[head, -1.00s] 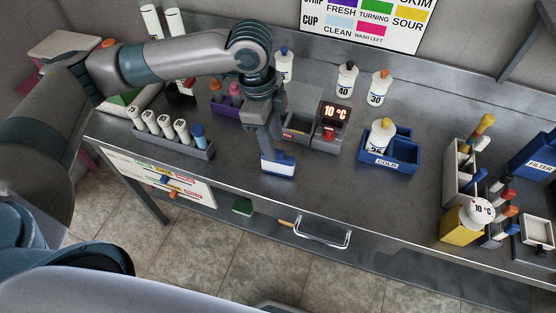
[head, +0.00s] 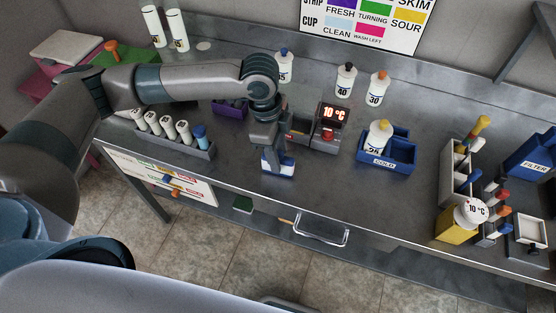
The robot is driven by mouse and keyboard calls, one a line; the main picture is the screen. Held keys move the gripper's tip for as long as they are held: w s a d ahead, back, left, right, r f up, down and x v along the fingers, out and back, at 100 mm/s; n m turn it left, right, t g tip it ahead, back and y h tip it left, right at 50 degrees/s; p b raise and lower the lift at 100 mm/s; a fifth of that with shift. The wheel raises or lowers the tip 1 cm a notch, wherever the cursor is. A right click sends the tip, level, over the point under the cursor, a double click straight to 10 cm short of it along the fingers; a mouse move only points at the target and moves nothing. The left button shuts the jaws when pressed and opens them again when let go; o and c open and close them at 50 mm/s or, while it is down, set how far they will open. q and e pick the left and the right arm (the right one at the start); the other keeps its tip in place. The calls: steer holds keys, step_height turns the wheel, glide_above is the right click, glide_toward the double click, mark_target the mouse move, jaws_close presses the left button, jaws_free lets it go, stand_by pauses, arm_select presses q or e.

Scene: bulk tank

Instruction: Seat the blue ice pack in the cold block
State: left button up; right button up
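The blue ice pack (head: 284,170), blue with a pale front, sits on the bench near its front edge, below the middle of the head view. My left gripper (head: 277,160) is right over it, pointing down, and hides part of it. I cannot tell whether its fingers are open or shut on the pack. The cold block (head: 402,165), a blue tray marked COLD, stands to the right. My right gripper is not in view.
A grey unit with a 10 °C display (head: 331,125) stands between pack and block, further back. Bottles marked 40 (head: 344,82) and 30 (head: 376,90) stand behind. A tube rack (head: 180,142) is to the left. The bench front between pack and block is clear.

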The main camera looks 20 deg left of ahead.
arm_select(q)
steer(key=shift+f, duration=0.15)
stand_by(0.3)
jaws_close()
steer(key=shift+r+b, duration=0.4)
steer(key=shift+r, duration=0.35)
step_height(320, 180, up, 2)
steer(key=shift+r+b, duration=0.2)
steer(key=shift+b, duration=0.3)
steer(key=w+d+r+b, duration=0.2)
steer(key=d+r, duration=0.5)
steer(key=d, duration=0.4)
steer(key=shift+d+b, duration=0.25)
steer(key=shift+b, duration=0.3)
